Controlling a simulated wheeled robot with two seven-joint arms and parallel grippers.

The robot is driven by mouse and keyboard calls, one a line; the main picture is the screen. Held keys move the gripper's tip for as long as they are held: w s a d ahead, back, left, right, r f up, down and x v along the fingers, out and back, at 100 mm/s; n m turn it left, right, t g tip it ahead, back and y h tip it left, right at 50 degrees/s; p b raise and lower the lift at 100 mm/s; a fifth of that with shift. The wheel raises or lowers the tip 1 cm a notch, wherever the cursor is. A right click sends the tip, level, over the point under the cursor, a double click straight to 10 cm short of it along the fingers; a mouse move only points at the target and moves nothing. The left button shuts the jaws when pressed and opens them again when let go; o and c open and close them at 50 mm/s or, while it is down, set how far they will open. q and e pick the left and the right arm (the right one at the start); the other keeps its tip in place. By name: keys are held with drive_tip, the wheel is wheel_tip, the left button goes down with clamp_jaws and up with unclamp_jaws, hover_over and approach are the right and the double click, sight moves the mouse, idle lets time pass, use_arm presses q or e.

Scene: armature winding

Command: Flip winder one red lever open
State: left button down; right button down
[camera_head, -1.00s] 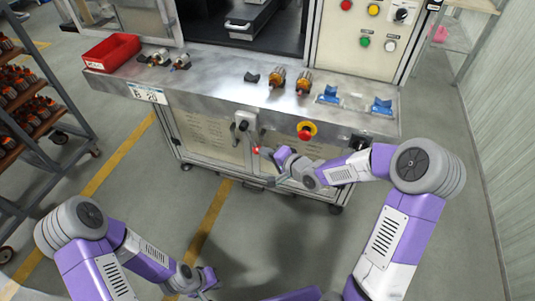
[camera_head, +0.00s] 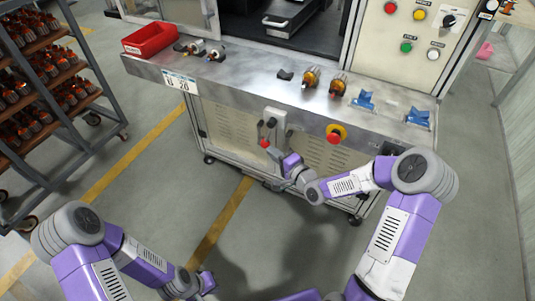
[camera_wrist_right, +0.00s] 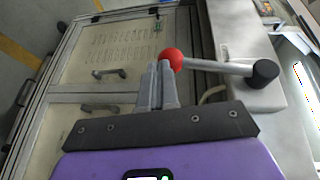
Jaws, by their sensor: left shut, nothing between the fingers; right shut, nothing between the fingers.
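The red lever is a grey rod with a red ball end (camera_head: 264,143) and a black hub (camera_head: 271,122), on the front of the winding machine. In the head view it hangs down and slightly left from the hub. In the right wrist view the red ball (camera_wrist_right: 173,60) is at the fingertips of my right gripper (camera_wrist_right: 160,70), and the rod runs right to the black hub (camera_wrist_right: 265,73). The fingers are shut and empty, with the ball beside their tips; contact is unclear. My left gripper (camera_head: 207,284) is shut, low in the head view, away from the machine.
The metal bench top (camera_head: 240,70) carries a red bin (camera_head: 149,40), armatures (camera_head: 311,77) and blue holders (camera_head: 364,100). A red emergency button (camera_head: 334,136) sits right of the lever. A shelf rack (camera_head: 60,110) stands at left. The floor before the machine is clear.

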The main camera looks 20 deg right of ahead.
use_arm(q)
drive_tip(key=shift+f, duration=0.2)
use_arm(e)
drive_tip(key=shift+w+a, duration=0.95)
drive_tip(key=shift+a, duration=0.1)
use_arm(q)
drive_tip(key=shift+s, duration=0.1)
use_arm(e)
drive_tip(key=shift+a, duration=0.2)
